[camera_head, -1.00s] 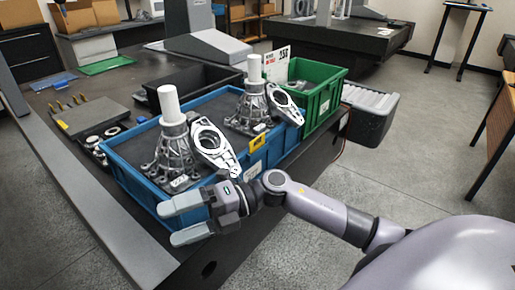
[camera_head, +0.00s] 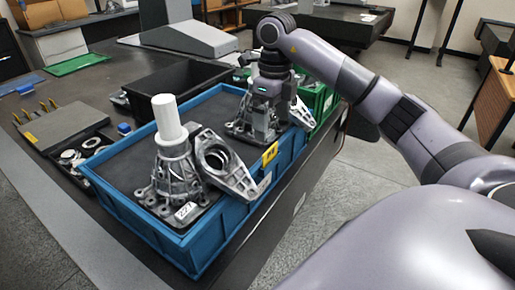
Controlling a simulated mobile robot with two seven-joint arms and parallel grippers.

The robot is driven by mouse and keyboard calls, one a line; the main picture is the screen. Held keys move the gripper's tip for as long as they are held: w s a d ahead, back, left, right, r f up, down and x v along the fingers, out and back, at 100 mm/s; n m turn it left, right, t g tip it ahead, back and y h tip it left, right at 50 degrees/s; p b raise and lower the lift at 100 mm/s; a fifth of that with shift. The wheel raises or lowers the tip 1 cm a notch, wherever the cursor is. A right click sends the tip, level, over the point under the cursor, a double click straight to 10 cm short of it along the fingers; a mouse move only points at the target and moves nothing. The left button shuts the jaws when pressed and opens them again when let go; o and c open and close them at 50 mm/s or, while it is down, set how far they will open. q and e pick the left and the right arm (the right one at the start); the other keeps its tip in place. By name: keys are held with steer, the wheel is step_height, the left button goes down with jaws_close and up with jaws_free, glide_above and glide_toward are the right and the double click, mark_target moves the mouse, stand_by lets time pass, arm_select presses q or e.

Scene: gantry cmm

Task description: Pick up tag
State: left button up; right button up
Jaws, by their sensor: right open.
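A small yellow tag (camera_head: 270,155) sits at the right rim of the blue tray (camera_head: 213,240). A white label reading 221 (camera_head: 186,211) is at the base of the near metal casting (camera_head: 172,168). I cannot tell which of these is the task's tag. My right gripper (camera_head: 260,130) points down at the far casting (camera_head: 238,120), behind the yellow tag and apart from it. It is open, and its fingers partly overlap the casting in view. My left gripper is not in view.
A flat bracket (camera_head: 224,165) leans beside the near casting, with a white cylinder (camera_head: 168,117) on top of that casting. A black bin (camera_head: 180,85) stands behind the tray. A green crate (camera_head: 325,102) is partly hidden by my arm.

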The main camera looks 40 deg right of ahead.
mark_target(271, 148)
steer(key=shift+a+f, duration=0.2)
steer(key=shift+f, duration=3.3)
steer(key=c, duration=1)
